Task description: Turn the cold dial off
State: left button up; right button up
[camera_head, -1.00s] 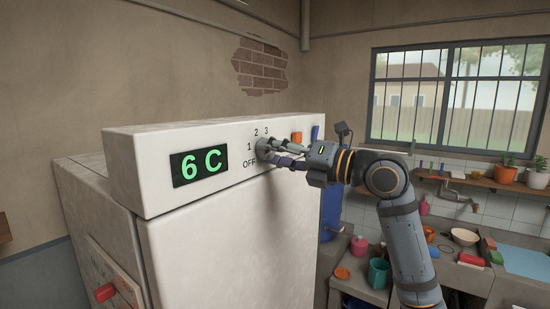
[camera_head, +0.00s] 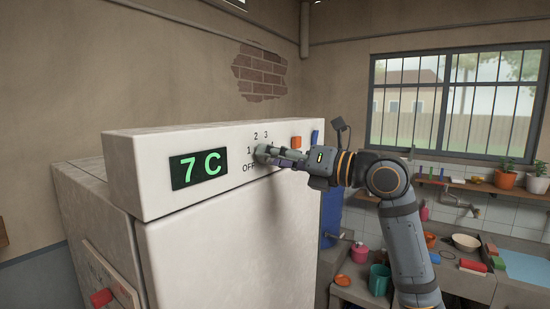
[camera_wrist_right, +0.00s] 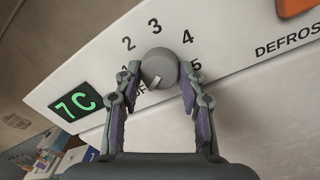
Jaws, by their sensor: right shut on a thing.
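The grey round cold dial (camera_head: 261,153) sits on the white front panel of the fridge (camera_head: 225,250), ringed by the marks OFF and several numbers. It also shows in the right wrist view (camera_wrist_right: 158,66), where its pale pointer line faces down and left, toward the partly hidden OFF mark. My right gripper (camera_head: 272,155) is shut on the dial, with one finger on each side of it in the right wrist view (camera_wrist_right: 160,78). The green display (camera_head: 199,166) reads 7 C. My left gripper is not in view.
An orange square button (camera_head: 296,142) is right of the dial, above DEFROST lettering in the wrist view. A cluttered sink counter and a barred window (camera_head: 455,100) are at the right.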

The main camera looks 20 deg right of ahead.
jog(key=shift+f, duration=0.1)
jog(key=o, duration=1.2)
jog(key=shift+v, duration=3.7)
